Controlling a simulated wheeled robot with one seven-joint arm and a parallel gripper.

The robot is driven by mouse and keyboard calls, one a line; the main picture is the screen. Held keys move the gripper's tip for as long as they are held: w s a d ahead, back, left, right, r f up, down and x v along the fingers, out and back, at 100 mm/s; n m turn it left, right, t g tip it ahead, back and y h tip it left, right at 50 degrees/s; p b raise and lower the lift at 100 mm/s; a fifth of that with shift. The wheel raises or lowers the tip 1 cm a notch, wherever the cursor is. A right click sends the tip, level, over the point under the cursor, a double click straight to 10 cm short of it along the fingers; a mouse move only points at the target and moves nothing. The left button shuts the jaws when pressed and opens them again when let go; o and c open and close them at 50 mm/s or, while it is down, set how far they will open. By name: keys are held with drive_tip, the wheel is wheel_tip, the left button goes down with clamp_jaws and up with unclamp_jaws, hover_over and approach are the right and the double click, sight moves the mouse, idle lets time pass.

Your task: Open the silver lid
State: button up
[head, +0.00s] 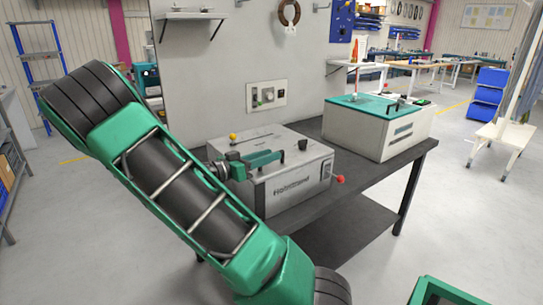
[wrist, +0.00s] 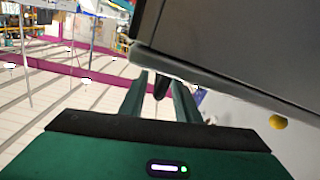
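The silver box (head: 300,194) stands on the dark table, and its silver lid (head: 285,136) lies flat on top, looking closed. My gripper (head: 280,156) is at the lid's left front part, close to its top. In the wrist view my gripper (wrist: 160,92) shows two green fingers apart, with a small dark piece (wrist: 161,86) between them; I cannot tell whether they touch it. A large grey panel (wrist: 240,45), apparently part of the box, fills the upper right there. My arm hides the box's left side.
A yellow ball (head: 233,137) is at the box's back left, a red knob (head: 340,179) at its right. A black knob (head: 303,144) stands on the lid. A white case with green top (head: 375,103) stands farther right on the table (head: 365,212). A wall panel (head: 240,60) rises behind.

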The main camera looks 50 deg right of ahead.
drive_tip(key=shift+x, duration=1.4)
clamp_jaws()
drive_tip(key=shift+r, duration=0.15)
